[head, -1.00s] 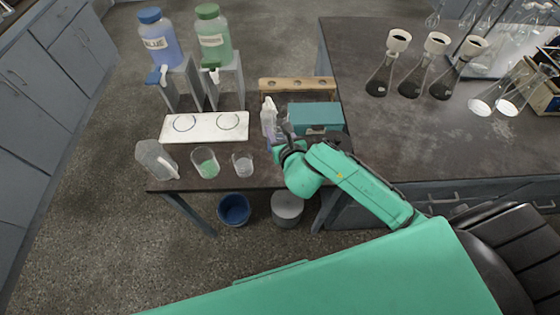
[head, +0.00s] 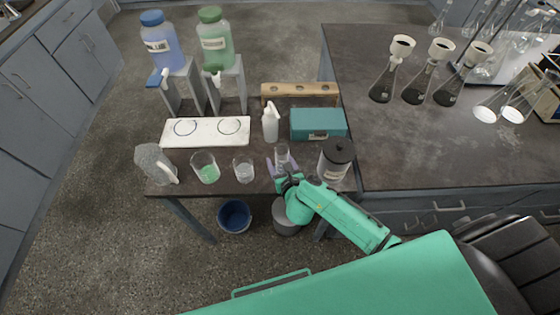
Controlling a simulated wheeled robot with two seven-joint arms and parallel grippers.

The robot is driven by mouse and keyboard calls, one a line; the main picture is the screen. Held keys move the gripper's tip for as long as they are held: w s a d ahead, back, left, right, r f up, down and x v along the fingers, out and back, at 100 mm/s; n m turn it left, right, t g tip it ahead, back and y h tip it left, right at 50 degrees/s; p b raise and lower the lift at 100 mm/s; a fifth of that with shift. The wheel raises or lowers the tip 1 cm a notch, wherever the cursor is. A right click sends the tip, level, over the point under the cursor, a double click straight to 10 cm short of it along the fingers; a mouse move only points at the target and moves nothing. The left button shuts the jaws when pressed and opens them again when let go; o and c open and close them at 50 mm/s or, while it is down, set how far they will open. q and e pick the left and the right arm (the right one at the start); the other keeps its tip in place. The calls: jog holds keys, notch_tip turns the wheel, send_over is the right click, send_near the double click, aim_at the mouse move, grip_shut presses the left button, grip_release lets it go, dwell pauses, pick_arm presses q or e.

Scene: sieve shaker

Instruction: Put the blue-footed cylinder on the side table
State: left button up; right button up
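A small clear glass vessel (head: 282,153) stands upright near the front of the small dark-topped table (head: 225,180) in the head view. It may be the cylinder, but its foot is hidden by my gripper and I see no clear blue foot. My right gripper (head: 284,168) is at the near side of this glass, low over the table's front part. Its pale purple fingers look spread, one to each side of the glass. My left gripper is not in view.
A dark-lidded jar (head: 336,158) stands close to the right of my gripper. A white squeeze bottle (head: 270,122) and teal box (head: 318,123) stand behind. Beakers (head: 244,170) stand to the left. The bench (head: 430,140) adjoins on the right.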

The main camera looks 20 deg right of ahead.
jog(key=shift+r, duration=0.15)
jog(key=v, duration=1.2)
